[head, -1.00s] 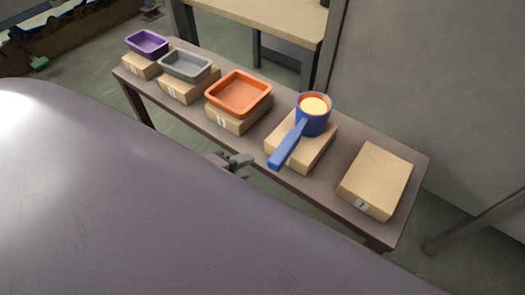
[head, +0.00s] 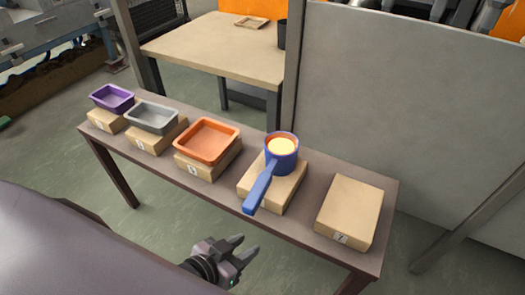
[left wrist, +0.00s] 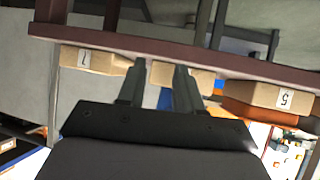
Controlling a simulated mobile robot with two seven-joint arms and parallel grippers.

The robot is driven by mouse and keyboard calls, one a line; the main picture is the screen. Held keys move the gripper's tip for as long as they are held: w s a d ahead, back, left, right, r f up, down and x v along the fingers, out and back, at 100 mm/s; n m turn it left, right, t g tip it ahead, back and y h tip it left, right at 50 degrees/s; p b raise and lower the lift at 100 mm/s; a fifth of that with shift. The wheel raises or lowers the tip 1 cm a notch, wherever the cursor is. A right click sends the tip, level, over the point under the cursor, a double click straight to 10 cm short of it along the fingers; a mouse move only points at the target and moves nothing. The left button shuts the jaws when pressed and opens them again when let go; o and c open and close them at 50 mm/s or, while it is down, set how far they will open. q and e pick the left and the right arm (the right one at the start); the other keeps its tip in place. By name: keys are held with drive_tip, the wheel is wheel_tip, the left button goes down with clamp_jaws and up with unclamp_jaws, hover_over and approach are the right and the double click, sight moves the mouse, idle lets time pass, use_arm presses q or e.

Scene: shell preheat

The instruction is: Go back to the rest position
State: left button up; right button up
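My left gripper (head: 246,244) is in front of the long bench, apart from it, with its fingers spread and nothing between them. In the left wrist view its two fingers (left wrist: 158,68) stand apart with a gap, pointing toward the bench. A blue ladle-like pot (head: 281,164) with a straight blue handle stands on a cardboard box (head: 292,192) on the bench. It has an orange inner rim and pale yellow contents. My right gripper is in neither view.
The bench (head: 215,194) also holds boxes bearing a purple tray (head: 112,97), a grey tray (head: 152,118) and an orange tray (head: 207,141). The rightmost box (head: 349,211) is bare on top. A wooden table (head: 215,50) and a grey panel (head: 390,110) stand behind. Floor shows before the bench.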

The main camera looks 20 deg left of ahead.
use_arm(q)
drive_tip(key=s+a+r+y+p, duration=0.1)
drive_tip(key=a+r+p, duration=0.3)
drive_tip(key=r+p, duration=1)
drive_tip(key=s+p, duration=0.1)
drive_tip(key=p, duration=0.5)
drive_tip(key=shift+s+r+n+g+p, duration=0.2)
drive_tip(key=shift+n+g+p, duration=0.1)
drive_tip(key=shift+p, duration=0.05)
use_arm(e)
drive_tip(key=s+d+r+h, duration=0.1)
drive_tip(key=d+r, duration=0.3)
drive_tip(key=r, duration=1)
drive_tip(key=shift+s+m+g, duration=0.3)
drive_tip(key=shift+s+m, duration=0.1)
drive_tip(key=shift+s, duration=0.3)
use_arm(q)
drive_tip(key=shift+d+r, duration=0.1)
drive_tip(key=shift+d, duration=0.1)
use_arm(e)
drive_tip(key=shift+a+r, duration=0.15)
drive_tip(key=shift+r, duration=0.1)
